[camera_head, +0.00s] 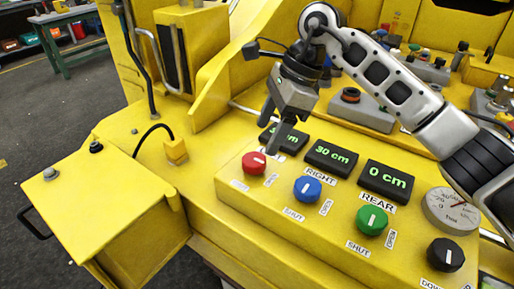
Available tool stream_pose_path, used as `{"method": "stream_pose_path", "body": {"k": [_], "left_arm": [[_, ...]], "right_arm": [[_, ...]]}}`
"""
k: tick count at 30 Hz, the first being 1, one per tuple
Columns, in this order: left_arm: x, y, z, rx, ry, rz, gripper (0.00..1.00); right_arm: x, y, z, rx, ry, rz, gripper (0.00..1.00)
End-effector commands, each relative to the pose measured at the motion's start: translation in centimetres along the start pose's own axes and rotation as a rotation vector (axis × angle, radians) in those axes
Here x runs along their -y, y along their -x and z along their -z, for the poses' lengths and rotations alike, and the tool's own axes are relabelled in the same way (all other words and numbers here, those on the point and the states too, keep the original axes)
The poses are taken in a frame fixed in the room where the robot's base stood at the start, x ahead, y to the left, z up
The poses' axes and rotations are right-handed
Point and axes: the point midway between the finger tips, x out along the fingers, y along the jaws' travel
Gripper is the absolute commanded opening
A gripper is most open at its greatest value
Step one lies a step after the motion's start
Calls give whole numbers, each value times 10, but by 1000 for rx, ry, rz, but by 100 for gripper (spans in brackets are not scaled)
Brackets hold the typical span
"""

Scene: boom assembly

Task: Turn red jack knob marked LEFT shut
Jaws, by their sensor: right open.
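The red knob (254,162) stands at the left end of the yellow control panel, with a pale mark on its top. Small labels lie below it, too small to read surely. The display (291,138) above it is partly covered by my right gripper, so only "cm" shows clearly. The knob's name label is hidden. My right gripper (268,136) is open and empty, with its fingers pointing down just above and behind the red knob, apparently apart from it. My left gripper is not in view.
To the right are a blue knob (307,189) under RIGHT, a green knob (371,220) under REAR, a black knob (445,254) and a round gauge (452,210). The displays read 30 cm (331,157) and 0 cm (387,180). A yellow box (105,205) stands left.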

Motion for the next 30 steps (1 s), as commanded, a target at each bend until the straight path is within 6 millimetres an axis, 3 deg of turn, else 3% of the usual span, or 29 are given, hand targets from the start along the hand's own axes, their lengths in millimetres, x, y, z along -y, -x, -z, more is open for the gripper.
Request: {"method": "stream_pose_path", "body": {"k": [4,10,23,27,28,30], "left_arm": [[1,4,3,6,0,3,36],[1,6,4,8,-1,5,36],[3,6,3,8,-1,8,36],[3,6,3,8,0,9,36],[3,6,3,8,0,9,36],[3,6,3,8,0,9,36]], "right_arm": [[-1,-30,-1,1,-1,-5,66],[0,-57,0,1,-1,-3,66],[0,-67,0,0,0,0,66],[0,-67,0,0,0,0,27],[0,-67,0,0,0,0,22],[0,-67,0,0,0,0,22]]}}
